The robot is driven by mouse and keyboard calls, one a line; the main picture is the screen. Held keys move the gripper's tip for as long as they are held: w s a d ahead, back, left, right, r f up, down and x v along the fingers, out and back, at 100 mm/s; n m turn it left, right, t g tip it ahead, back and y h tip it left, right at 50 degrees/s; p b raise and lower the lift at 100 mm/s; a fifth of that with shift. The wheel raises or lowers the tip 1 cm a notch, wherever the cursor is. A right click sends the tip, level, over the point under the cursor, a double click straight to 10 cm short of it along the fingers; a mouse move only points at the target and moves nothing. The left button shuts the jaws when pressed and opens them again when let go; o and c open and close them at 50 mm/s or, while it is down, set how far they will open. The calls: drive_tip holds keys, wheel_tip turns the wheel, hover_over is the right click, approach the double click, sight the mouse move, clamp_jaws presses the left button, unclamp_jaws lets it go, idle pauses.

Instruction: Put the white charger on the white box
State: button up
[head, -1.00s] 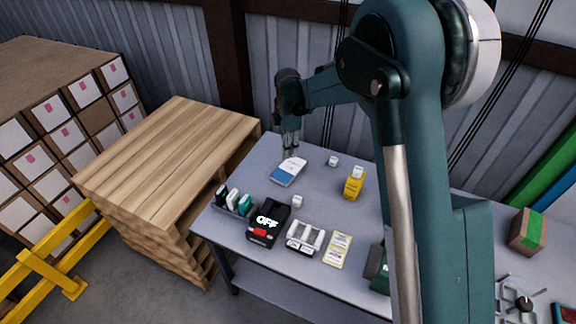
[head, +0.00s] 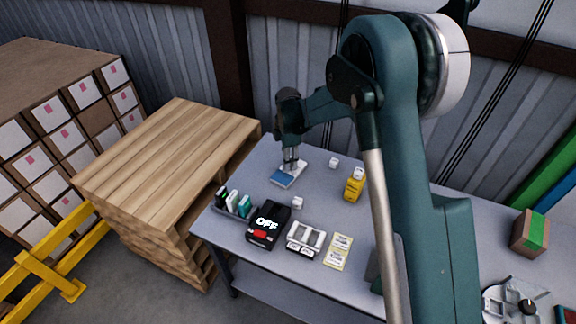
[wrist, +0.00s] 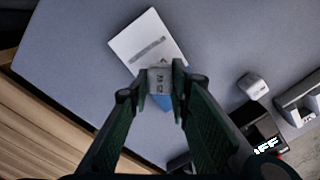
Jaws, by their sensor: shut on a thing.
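The white box (head: 284,180), white with a blue end, lies flat near the back left of the table. It also shows in the wrist view (wrist: 146,38), with a grey line of print. My gripper (wrist: 158,78) is shut on a small white charger (wrist: 159,83) with dark marks on its face. In the head view my gripper (head: 290,166) is low over the white box. The held charger overlaps the white box in the wrist view; whether they touch I cannot tell.
Other small white cubes stand at the back (head: 333,162), beside the black "OFF" device (head: 268,224), and on a yellow box (head: 354,189). A divided holder (head: 234,205), a white tray (head: 305,238) and a yellow card (head: 338,249) lie nearer the front. Table around the white box is clear.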

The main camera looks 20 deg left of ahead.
drive_tip(key=shift+f, duration=0.7)
drive_tip(key=shift+f, duration=0.15)
drive_tip(key=o, duration=0.9)
wheel_tip(320, 180, up, 12)
drive_tip(key=shift+r+p, duration=0.15)
drive_tip(key=shift+p, duration=0.55)
drive_tip(key=shift+d, duration=0.1)
